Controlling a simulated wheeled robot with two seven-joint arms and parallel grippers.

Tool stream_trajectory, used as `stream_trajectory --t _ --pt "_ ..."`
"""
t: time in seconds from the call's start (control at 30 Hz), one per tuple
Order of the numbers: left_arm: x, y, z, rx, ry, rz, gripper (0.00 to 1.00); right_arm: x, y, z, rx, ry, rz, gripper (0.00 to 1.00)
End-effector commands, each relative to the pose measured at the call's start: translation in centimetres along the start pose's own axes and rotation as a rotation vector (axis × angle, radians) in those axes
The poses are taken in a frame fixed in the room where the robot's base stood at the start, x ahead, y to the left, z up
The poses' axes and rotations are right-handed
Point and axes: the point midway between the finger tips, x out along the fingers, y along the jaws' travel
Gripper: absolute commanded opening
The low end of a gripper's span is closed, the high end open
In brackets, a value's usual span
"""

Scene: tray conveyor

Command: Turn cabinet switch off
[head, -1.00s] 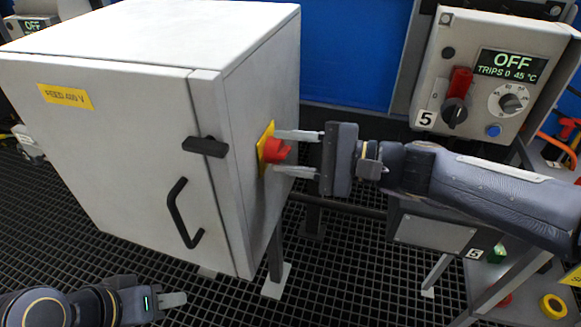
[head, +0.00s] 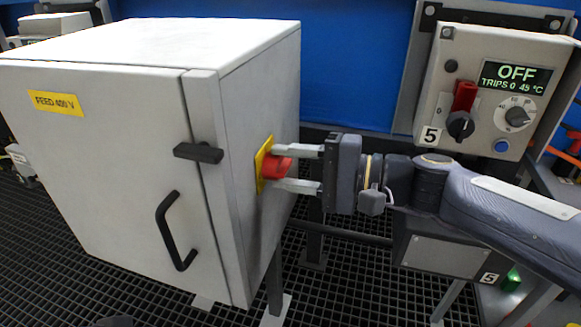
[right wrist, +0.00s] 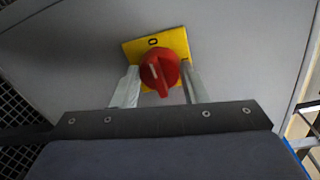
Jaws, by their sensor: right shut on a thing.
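The grey cabinet (head: 100,120) stands at the left with a yellow FEED 400 V label on its front. Its red rotary switch (head: 275,167) sits on a yellow plate on the right side wall. It also shows in the right wrist view (right wrist: 160,70), where a 0 is printed above the knob and the knob's white line points roughly toward it. My right gripper (head: 298,168) is shut on the red knob, one finger on each side. Its fingers show in the right wrist view (right wrist: 160,88).
A control box (head: 480,85) marked 5 stands at the right, its display reading OFF, TRIPS 0, 45 °C. A black latch (head: 198,152) and door handle (head: 170,230) stick out from the cabinet front. The floor is dark grating.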

Motion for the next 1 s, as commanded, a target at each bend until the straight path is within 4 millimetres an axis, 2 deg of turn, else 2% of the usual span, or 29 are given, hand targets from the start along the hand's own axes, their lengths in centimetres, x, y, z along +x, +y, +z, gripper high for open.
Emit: stream_trajectory --t 0.07,0.1,0.27,0.6,1.0 --pt "0.0 0.0 0.0 0.0 0.0 0.0 0.36 0.0 0.1 0.0 -0.003 -0.001 0.003 0.17" --pt "0.0 0.0 0.0 0.0 0.0 0.0 0.36 0.0 0.1 0.0 -0.002 -0.001 0.003 0.42" --pt "0.0 0.0 0.0 0.0 0.0 0.0 0.36 0.0 0.1 0.0 -0.001 -0.001 0.002 0.62" --pt "-0.2 0.1 -0.1 0.0 0.0 0.0 0.36 -0.5 -0.1 0.0 0.0 0.001 0.0 0.62" --pt "-1.7 0.8 -0.9 0.0 0.0 0.0 0.36 -6.7 -0.1 -0.1 0.0 0.003 0.001 0.62"
